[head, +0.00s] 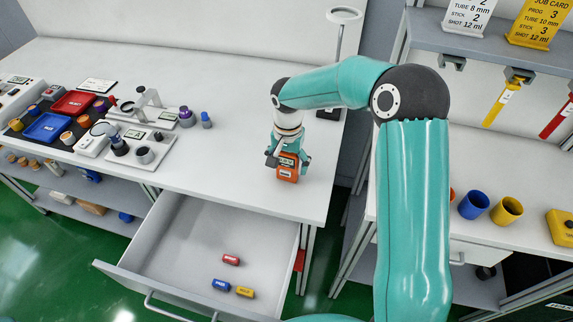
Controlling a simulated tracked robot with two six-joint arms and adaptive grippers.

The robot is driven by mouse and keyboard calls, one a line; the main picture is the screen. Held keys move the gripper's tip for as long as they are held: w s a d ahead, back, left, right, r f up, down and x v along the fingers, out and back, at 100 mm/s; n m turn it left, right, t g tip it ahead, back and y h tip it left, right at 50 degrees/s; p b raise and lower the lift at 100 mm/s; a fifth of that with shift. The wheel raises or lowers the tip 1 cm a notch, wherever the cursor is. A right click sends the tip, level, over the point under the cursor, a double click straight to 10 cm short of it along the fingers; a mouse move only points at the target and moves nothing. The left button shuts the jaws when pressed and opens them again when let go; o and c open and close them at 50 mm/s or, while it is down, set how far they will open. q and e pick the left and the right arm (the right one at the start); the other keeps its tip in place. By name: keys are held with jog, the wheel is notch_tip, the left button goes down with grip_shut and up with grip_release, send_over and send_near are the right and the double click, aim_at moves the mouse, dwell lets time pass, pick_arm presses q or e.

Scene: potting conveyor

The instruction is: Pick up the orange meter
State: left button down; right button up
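The orange meter (287,174) is a small boxy device with a dark display near its top. It is at the right part of the white bench, towards its front edge. My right gripper (288,160) points down right over it, with a finger on each side of its upper part. The picture is too small to tell whether the fingers touch the meter or whether its base rests on the bench. The meter's top and back are partly hidden by the gripper. My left gripper is out of view.
An open drawer (172,233) below the bench holds red, blue and yellow blocks. Red (73,103) and blue (47,127) trays and instruments crowd the bench's left. A magnifier lamp (343,16) stands behind my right arm. Blue (473,204) and yellow (506,210) cups stand on the right bench.

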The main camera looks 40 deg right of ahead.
jog(key=c, duration=1)
jog(key=shift+o, duration=0.2)
jog(key=shift+r, duration=0.15)
